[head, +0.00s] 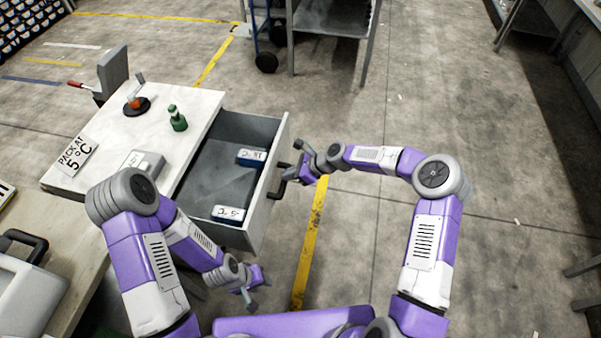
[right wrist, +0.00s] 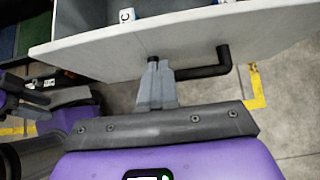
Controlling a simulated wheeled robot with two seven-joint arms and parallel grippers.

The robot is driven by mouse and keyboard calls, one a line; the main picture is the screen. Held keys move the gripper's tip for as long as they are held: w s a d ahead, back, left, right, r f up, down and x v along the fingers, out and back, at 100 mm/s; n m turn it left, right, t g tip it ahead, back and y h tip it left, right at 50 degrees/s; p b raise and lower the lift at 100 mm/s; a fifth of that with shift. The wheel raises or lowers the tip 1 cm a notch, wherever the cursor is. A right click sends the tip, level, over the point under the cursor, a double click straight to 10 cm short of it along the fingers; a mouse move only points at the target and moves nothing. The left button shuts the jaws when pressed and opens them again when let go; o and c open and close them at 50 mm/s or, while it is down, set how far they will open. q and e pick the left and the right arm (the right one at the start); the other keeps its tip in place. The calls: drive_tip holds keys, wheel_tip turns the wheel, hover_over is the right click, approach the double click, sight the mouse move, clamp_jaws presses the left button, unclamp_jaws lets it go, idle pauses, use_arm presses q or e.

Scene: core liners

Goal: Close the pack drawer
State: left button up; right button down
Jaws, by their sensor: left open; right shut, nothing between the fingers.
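The pack drawer (head: 264,196) is pulled out from the white-topped cabinet (head: 190,106); its pale front panel also shows in the right wrist view (right wrist: 110,55). Two blue packs with white labels (head: 252,158) (head: 229,214) lie inside it. A black handle (head: 277,190) is on the front panel, also in the right wrist view (right wrist: 205,72). My right gripper (head: 297,171) is shut and empty at the handle, its fingertips (right wrist: 156,75) overlapping the bar; I cannot tell whether they touch. My left gripper (head: 256,290) is open and empty, below the drawer's near corner in the head view.
A wheeled trolley (head: 266,60) stands at the back. The floor right of the drawer is clear.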

sight(267, 176)
drive_tip(key=a, duration=0.2)
drive_tip(key=w+a+f+b, duration=0.1)
drive_tip(key=shift+w+a, duration=0.1)
drive_tip(key=shift+a, duration=0.25)
drive_tip(key=shift+w+a+r, duration=0.1)
drive_tip(key=shift+w+a, duration=0.05)
drive_tip(key=shift+a, duration=0.3)
